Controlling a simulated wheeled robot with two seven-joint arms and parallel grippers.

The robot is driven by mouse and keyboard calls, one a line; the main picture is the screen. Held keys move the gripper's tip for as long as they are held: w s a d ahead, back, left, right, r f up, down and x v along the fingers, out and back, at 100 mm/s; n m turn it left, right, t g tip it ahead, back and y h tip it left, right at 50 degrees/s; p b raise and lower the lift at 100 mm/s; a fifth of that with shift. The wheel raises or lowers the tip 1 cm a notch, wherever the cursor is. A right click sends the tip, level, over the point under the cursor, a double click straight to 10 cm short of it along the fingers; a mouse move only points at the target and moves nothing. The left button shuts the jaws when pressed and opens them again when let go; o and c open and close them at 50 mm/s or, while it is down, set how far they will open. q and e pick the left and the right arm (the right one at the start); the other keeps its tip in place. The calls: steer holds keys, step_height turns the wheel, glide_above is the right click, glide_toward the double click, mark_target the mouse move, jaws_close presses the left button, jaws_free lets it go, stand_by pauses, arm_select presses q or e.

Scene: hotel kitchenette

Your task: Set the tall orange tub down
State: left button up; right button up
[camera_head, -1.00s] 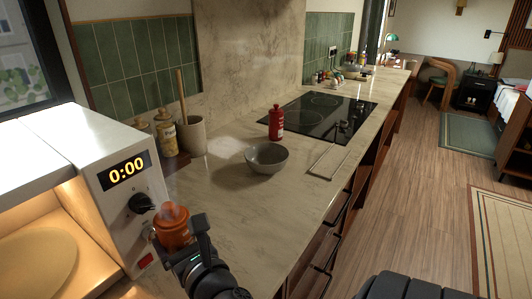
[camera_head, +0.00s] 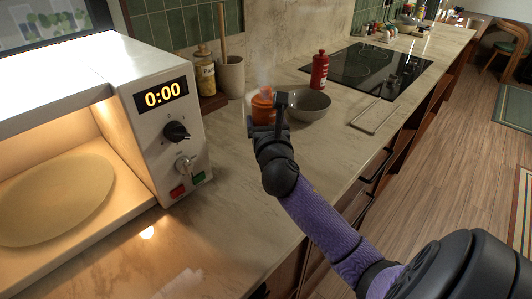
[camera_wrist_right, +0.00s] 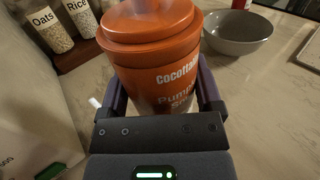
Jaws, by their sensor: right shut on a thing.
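The tall orange tub (camera_head: 262,104) is in my right gripper (camera_head: 267,116), over the counter between the microwave and the grey bowl. In the right wrist view the tub (camera_wrist_right: 155,65) stands roughly upright between the two fingers, with a lid on top and a pumpkin soup label. Faint steam rises above it. The gripper (camera_wrist_right: 165,105) is shut on its sides. The tub's base is hidden, so I cannot tell whether it touches the counter. My left gripper is not in view.
The grey bowl (camera_head: 306,108) is just right of the tub, with a red bottle (camera_head: 319,70) behind it. The lit, open microwave (camera_head: 178,140) stands left. Jars (camera_head: 206,78) and a utensil crock (camera_head: 231,76) are behind. The marble counter (camera_head: 235,185) in front is bare.

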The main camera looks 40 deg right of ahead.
step_height(320, 180, down, 6)
steer(key=b, duration=0.3)
steer(key=shift+f, duration=0.2)
steer(key=shift+r, duration=0.25)
steer(key=o, duration=1.3)
steer(key=shift+f, duration=0.1)
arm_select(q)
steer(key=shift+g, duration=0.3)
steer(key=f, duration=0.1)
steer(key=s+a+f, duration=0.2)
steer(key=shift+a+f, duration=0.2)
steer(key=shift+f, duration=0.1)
arm_select(e)
steer(key=p+v, duration=0.2)
steer(key=v, duration=0.9)
steer(key=shift+s+a, duration=0.1)
steer(key=shift+a, duration=0.05)
steer(key=shift+s+a, duration=0.15)
steer(key=shift+s, duration=0.15)
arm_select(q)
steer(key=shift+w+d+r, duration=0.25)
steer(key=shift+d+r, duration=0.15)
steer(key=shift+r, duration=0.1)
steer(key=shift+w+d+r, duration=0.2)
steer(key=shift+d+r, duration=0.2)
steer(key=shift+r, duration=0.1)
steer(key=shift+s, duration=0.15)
